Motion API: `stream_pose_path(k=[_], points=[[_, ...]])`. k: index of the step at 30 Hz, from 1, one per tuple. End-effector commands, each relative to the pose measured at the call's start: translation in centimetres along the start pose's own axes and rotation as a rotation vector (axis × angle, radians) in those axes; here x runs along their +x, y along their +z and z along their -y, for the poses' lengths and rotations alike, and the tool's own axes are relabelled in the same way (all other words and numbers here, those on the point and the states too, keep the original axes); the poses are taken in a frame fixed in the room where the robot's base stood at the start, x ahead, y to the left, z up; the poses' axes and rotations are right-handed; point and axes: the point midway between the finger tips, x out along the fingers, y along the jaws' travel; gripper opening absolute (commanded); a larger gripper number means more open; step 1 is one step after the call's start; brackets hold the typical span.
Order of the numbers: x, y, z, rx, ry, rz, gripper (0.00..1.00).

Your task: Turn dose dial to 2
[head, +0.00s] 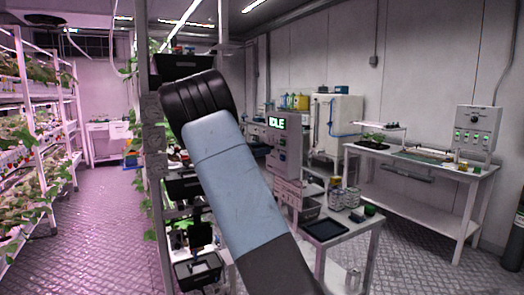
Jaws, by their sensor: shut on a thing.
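A grey upright unit (285,155) with a lit display reading "IDLE" (277,122) stands at the middle of the head view, just right of my arm. Small controls show on its front below the display, but I cannot tell which is a dose dial or where it points. My arm's blue-grey link crosses the middle of the view and covers what lies behind it. My gripper is not visible, so its place relative to the unit cannot be seen.
A white control box (478,130) with a small dark knob and several green-lit switches stands on a white bench (420,170) at right. A low cart (345,238) bears a dark tray (326,229) and jars. Plant racks (35,130) line the left; the aisle floor (105,225) is clear.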

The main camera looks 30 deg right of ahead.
Motion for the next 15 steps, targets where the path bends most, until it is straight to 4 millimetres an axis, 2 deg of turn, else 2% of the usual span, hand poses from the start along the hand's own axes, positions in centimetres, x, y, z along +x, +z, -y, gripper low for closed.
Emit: stream_pose_path(k=[15], points=[[-0.12, 0.02, -0.01, 0.489, 0.003, 0.000, 0.02]])
